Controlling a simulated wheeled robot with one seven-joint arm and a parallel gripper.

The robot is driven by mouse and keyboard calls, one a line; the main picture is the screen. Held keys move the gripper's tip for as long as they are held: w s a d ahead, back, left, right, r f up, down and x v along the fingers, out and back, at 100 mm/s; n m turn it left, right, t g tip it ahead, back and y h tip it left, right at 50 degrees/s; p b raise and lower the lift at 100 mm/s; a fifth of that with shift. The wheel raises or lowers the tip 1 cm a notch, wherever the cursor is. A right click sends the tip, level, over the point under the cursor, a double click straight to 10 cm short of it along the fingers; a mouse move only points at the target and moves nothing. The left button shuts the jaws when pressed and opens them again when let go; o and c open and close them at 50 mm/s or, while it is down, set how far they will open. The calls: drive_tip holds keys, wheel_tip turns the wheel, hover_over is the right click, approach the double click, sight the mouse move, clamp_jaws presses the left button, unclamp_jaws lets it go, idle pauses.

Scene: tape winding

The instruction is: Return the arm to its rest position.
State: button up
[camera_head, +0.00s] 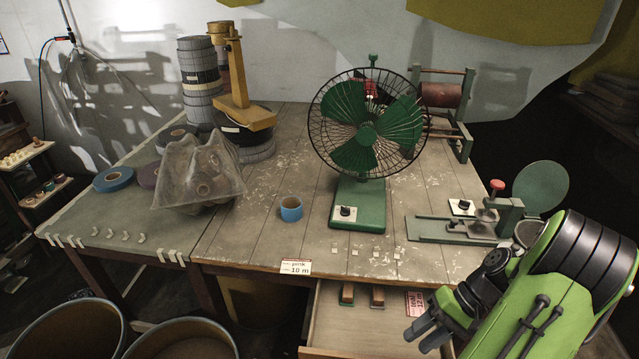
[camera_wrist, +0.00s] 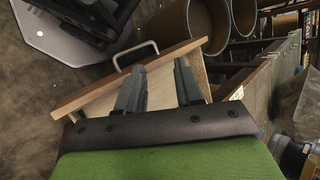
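My green and black arm (camera_head: 545,295) reaches in from the lower right in the head view.
The workbench (camera_head: 275,245) carries a green fan (camera_head: 366,135), a blue tape roll (camera_head: 291,209), a clear crumpled cover (camera_head: 197,175) and a green cutting device (camera_head: 480,225). Round bins (camera_head: 180,340) stand on the floor at lower left.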

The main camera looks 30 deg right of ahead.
drive_tip(key=w+a+r+n+g+h+p, duration=0.2)
drive_tip(key=w+a+r+n+h, duration=0.25)
drive_tip(key=a+r, duration=0.7)
drive_tip(key=s+a+r+n+t+h+p, duration=0.3)
drive_tip(key=s+a+r+t, duration=0.3)
drive_tip(key=a+r, duration=0.3)
wheel_tip(320, 180, up, 3)
drive_tip(key=shift+a+r+h, duration=0.1)
drive_tip(key=shift+a+h, duration=0.15)
drive_tip(key=shift+h, duration=0.1)
